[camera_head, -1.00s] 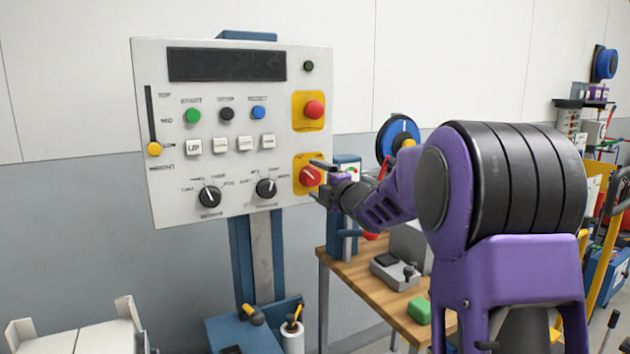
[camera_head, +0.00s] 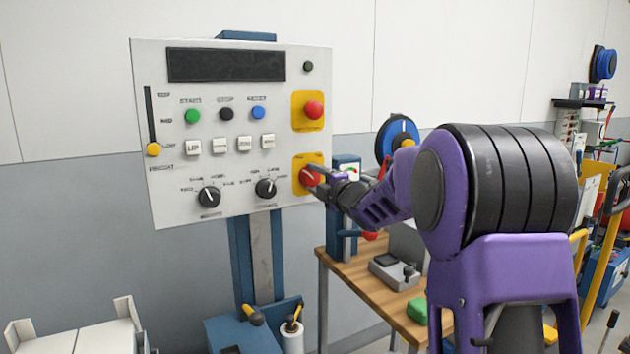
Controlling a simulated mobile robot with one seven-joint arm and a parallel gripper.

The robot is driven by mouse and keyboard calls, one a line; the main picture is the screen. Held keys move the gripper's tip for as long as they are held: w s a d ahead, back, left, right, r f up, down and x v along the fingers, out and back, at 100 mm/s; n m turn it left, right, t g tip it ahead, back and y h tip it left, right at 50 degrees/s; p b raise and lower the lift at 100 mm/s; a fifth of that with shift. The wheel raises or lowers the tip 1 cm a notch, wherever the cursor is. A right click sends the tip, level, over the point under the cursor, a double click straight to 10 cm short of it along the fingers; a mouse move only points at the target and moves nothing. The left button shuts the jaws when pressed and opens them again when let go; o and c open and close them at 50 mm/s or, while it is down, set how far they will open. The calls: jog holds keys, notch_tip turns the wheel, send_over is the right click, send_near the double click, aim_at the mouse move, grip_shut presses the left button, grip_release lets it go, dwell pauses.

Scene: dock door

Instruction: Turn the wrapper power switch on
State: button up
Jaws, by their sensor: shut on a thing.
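The wrapper control panel (camera_head: 180,90) is a light grey board on a blue post. A red rotary power switch (camera_head: 306,176) sits on a yellow plate at its lower right. My gripper (camera_head: 315,178) comes in from the right and is shut on this switch. Its fingers cover the right part of the knob. The switch's exact angle is hard to tell behind the fingers. The display (camera_head: 226,64) at the top of the panel is dark.
A red push button (camera_head: 314,110) on its own yellow plate is above the switch. A black selector knob (camera_head: 266,188) is close on the left. A wooden workbench (camera_head: 352,270) with a green block (camera_head: 417,310) stands below my arm.

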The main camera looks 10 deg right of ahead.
jog(key=shift+m, duration=0.3)
jog(key=m+p, duration=0.1)
jog(key=m, duration=0.3)
jog(key=shift+r+p, duration=0.1)
jog(key=shift+p, duration=0.25)
jog(key=m+p, duration=0.2)
jog(key=m, duration=0.2)
jog(key=shift+m, duration=0.4)
jog(key=m+p, duration=0.2)
jog(key=m, duration=0.2)
jog(key=shift+m, duration=0.3)
jog(key=shift+m+p, duration=1)
jog(key=shift+m, duration=1)
jog(key=o, duration=1.4)
jog(key=shift+c, duration=0.2)
jog(key=shift+s, duration=0.1)
